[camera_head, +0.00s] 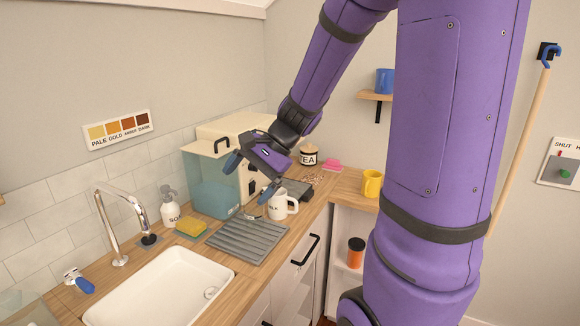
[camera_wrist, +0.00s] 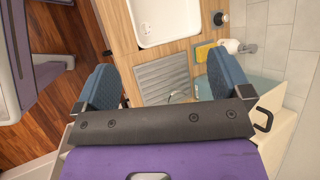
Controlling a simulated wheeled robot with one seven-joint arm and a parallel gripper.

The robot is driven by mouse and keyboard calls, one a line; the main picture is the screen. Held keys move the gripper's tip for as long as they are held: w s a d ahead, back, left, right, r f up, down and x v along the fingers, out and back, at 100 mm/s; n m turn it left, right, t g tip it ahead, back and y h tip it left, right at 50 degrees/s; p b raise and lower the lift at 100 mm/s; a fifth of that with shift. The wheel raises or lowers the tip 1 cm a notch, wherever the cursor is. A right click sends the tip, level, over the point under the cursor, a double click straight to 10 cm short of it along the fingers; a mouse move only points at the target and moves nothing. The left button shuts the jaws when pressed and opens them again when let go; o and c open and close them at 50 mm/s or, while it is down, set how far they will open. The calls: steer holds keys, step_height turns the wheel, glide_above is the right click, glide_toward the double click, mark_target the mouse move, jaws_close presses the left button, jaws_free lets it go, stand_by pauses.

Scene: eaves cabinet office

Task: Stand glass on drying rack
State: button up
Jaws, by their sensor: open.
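The grey ribbed drying rack (camera_head: 248,242) lies flat on the wooden counter to the right of the sink; it also shows in the wrist view (camera_wrist: 162,74). A small clear, curved shape that looks like the glass (camera_head: 252,215) is at the rack's back edge, faint in both views; its rim shows in the wrist view (camera_wrist: 178,97). I cannot tell whether it is upright or lying. My gripper (camera_head: 250,178) has its blue fingers spread, above the rack's back end. Nothing shows between the fingers (camera_wrist: 165,86). The palm hides part of the area below.
A white milk mug (camera_head: 283,205) stands close right of the rack. A sponge (camera_head: 190,228), soap bottle (camera_head: 171,207) and white sink (camera_head: 158,288) are to the left. A yellow mug (camera_head: 372,183) stands further right.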

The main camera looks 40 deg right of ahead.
steer(key=s+a+r+n+t+h, duration=0.1)
steer(key=s+r+n+h, duration=0.2)
steer(key=s+r+n, duration=0.2)
steer(key=s+a+r+n+t+h, duration=0.1)
steer(key=s+r+n+h, duration=0.3)
steer(key=s+n, duration=0.4)
steer(key=shift+s+a+r, duration=0.5)
steer(key=shift+s+a, duration=0.1)
steer(key=shift+s, duration=1.2)
